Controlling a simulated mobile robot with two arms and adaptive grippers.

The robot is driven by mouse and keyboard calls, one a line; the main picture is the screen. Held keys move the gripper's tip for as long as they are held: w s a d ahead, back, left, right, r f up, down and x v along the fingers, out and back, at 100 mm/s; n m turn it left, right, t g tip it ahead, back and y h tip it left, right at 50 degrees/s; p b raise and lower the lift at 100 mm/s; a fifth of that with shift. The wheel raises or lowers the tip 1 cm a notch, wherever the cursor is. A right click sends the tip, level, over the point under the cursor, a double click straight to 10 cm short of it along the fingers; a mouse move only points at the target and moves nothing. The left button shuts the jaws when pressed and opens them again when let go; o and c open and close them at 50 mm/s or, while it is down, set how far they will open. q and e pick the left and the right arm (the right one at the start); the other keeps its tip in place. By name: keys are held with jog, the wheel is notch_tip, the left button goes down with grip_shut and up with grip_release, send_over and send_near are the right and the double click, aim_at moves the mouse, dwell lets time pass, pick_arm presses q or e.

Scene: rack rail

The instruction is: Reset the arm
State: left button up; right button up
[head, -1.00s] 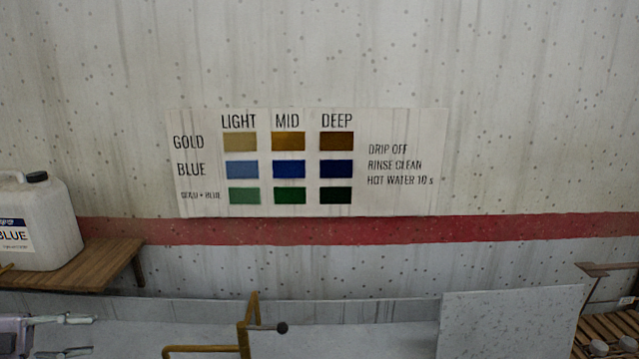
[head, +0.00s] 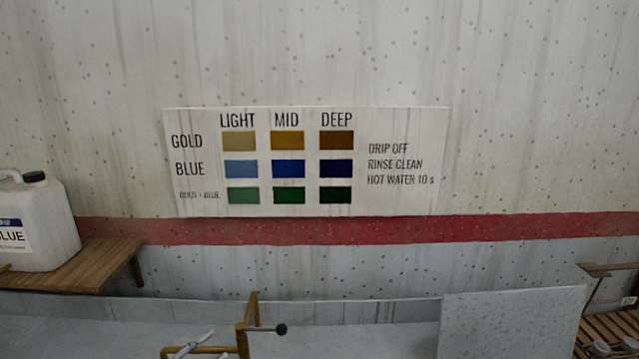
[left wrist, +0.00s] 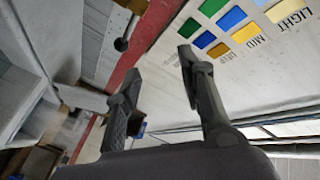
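My left gripper (head: 192,345) shows at the bottom edge of the head view, only its grey fingertips in frame. They overlap the yellow bent rail (head: 252,322) in the picture; I cannot tell whether they touch it. In the left wrist view my left gripper (left wrist: 152,76) has its two dark fingers well apart, with nothing between them. My right arm and gripper are in neither view.
A color chart (head: 305,161) hangs on the wall above a red stripe. A white BLUE jug (head: 38,222) stands on a wooden shelf (head: 92,265) at left. A pale upright panel (head: 510,322) and a slatted wooden rack (head: 612,325) are at right.

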pick_arm(q)
jog(key=s+d+f+n+g+y, duration=0.1)
jog(key=s+f+n+g+y, duration=0.1)
jog(key=s+f+n+y, duration=0.45)
jog(key=s+d+f+n+g+y, duration=0.2)
jog(key=s+f+n+g, duration=0.15)
jog(key=s, duration=0.55)
jog(key=s+n+g, duration=0.3)
jog(key=s+g, duration=0.3)
jog(key=s, duration=1.2)
jog(key=s+f+g+b, duration=0.3)
jog(key=f+b, duration=0.8)
jog(key=f, duration=3)
jog(key=s+a+f+b, duration=0.1)
jog(key=s+f+b, duration=0.3)
jog(key=s+f, duration=0.4)
jog(key=s+a+f+b, duration=0.1)
jog(key=s+f+b, duration=0.3)
jog(key=s+f, duration=0.4)
notch_tip(320, 180, down, 5)
jog(key=shift+s+a+r+m, duration=0.1)
jog(key=shift+s+a+m, duration=0.15)
jog(key=shift+a+m, duration=0.15)
